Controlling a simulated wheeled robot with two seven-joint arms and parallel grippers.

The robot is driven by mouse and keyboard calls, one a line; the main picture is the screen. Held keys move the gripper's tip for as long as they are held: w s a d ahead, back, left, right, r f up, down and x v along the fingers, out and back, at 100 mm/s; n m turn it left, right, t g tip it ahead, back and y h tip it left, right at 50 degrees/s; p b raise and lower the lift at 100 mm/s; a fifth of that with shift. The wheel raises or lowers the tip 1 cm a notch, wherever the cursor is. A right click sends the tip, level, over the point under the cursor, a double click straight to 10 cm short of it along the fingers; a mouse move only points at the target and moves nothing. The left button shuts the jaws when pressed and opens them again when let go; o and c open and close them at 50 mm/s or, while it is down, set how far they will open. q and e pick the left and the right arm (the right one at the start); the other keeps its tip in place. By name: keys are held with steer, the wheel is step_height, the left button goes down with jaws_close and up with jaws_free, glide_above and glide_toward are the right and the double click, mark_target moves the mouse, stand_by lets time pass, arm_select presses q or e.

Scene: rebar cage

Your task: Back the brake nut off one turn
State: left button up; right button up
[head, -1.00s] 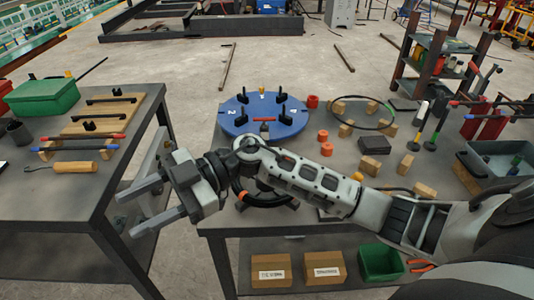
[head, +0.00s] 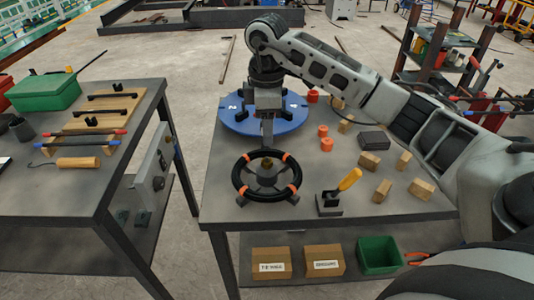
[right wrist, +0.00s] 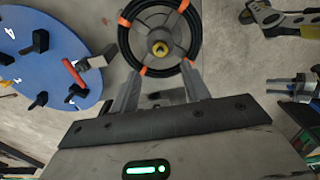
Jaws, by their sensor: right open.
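A black wire coil (head: 267,178) with orange clips sits on a reel near the front edge of the right-hand table. A brass-coloured nut (head: 266,172) is at its middle. In the right wrist view the nut (right wrist: 160,49) and coil (right wrist: 160,25) lie just beyond my fingers. My right gripper (head: 267,140) points down, open and empty, behind the reel and in front of the blue disc. Its fingers also show in the right wrist view (right wrist: 162,92), spread apart and not touching the nut. My left gripper is not in view.
The blue numbered disc (head: 238,121) with black posts stands behind the reel. A second table (head: 60,195) is at left, across a gap.

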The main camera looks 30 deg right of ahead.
mark_target(267, 160)
step_height(267, 160, down, 9)
steer(key=shift+r+p, duration=0.15)
steer(key=shift+p, duration=0.2)
steer(key=c, duration=1)
